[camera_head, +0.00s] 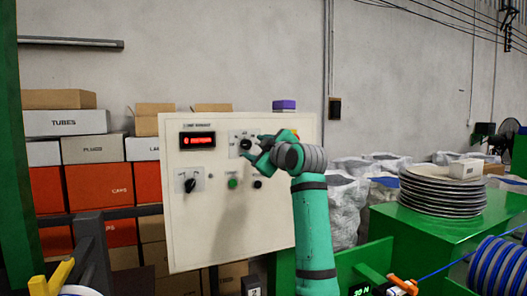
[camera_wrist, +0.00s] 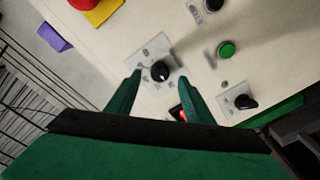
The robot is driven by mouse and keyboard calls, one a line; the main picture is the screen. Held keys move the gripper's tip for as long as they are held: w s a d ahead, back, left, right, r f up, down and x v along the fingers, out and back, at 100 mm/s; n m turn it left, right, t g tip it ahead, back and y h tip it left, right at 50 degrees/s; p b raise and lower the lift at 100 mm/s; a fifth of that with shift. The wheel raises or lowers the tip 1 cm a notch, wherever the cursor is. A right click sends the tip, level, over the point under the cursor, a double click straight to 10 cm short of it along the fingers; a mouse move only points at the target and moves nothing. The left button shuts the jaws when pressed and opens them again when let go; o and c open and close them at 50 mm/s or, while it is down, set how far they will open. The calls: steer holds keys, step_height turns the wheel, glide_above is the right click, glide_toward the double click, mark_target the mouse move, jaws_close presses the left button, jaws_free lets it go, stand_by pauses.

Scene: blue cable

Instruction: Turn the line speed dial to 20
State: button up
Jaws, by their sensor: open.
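A black dial (camera_head: 246,144) on a small grey plate sits at the upper middle of the cream control panel (camera_head: 213,226). It also shows in the wrist view (camera_wrist: 160,71), its pointer tilted toward the upper left there. A second black dial (camera_head: 190,185) is at the panel's lower left; it also shows in the wrist view (camera_wrist: 243,102). The labels are too small to read, so I cannot tell from them which is line speed. My gripper (camera_head: 251,146) is open, its fingers on either side of the upper dial; I cannot tell whether they touch it.
A red display (camera_head: 197,141) is left of the upper dial. A green button (camera_head: 232,183) and a black button (camera_head: 257,184) are below it. A red button on yellow (camera_wrist: 97,8) is near the panel's edge. Stacked boxes (camera_head: 66,122) stand left; a green table (camera_head: 420,231) with plates stands right.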

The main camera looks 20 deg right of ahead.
steer(key=s, duration=0.5)
steer(key=shift+s+d, duration=0.25)
steer(key=shift+s, duration=0.15)
